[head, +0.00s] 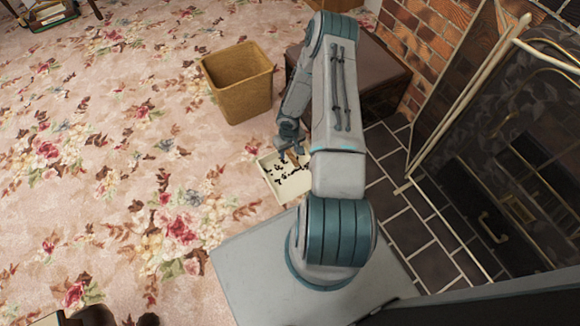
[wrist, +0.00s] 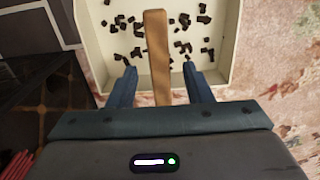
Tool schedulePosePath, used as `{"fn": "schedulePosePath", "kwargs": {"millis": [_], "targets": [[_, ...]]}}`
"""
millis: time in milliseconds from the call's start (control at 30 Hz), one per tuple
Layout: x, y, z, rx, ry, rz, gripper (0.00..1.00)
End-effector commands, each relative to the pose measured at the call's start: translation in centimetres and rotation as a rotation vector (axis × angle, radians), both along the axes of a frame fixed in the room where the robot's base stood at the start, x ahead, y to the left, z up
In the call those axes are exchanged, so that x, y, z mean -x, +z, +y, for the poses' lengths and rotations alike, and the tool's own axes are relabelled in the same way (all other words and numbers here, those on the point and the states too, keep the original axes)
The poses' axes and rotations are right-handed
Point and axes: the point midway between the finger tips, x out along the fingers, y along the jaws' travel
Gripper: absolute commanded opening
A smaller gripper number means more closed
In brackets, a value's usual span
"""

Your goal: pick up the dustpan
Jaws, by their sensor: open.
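The dustpan (head: 270,184) is a cream-coloured shallow pan on the floor in front of my base, with several small dark bits in it. In the wrist view the dustpan (wrist: 228,45) fills the top middle, and its brown wooden handle (wrist: 157,50) points down toward my gripper. My gripper (wrist: 157,78) is open, with one blue finger on each side of the handle and a gap on both sides. In the head view my gripper (head: 291,152) hangs over the pan and hides part of it and most of the handle.
A tan waste bin (head: 238,85) stands just beyond the dustpan. A dark brown box (head: 385,75) sits behind my arm by the brick wall (head: 430,40). Dark hearth tiles (head: 405,220) and a metal-framed fire screen (head: 450,110) are on the right.

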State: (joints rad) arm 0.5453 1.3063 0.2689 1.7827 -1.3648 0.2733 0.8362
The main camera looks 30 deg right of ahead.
Motion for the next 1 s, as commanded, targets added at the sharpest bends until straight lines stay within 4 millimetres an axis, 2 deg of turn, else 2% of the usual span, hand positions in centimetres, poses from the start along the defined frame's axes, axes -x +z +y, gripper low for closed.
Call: {"fn": "schedulePosePath", "kwargs": {"millis": [33, 133, 433, 467, 600, 1000], "targets": [[-0.1, -1.3, 0.1, -0.002, -0.001, 0.000, 0.45], [-0.1, -2.3, 0.0, 0.000, -0.002, -0.001, 0.45], [-0.1, -2.5, 0.0, 0.001, 0.000, -0.001, 0.45], [-0.1, -2.5, 0.0, 0.001, 0.000, -0.001, 0.40], [-0.1, -2.5, 0.0, 0.001, 0.000, -0.001, 0.01], [-0.2, -2.3, -0.1, 0.001, 0.000, -0.002, 0.00]]}}
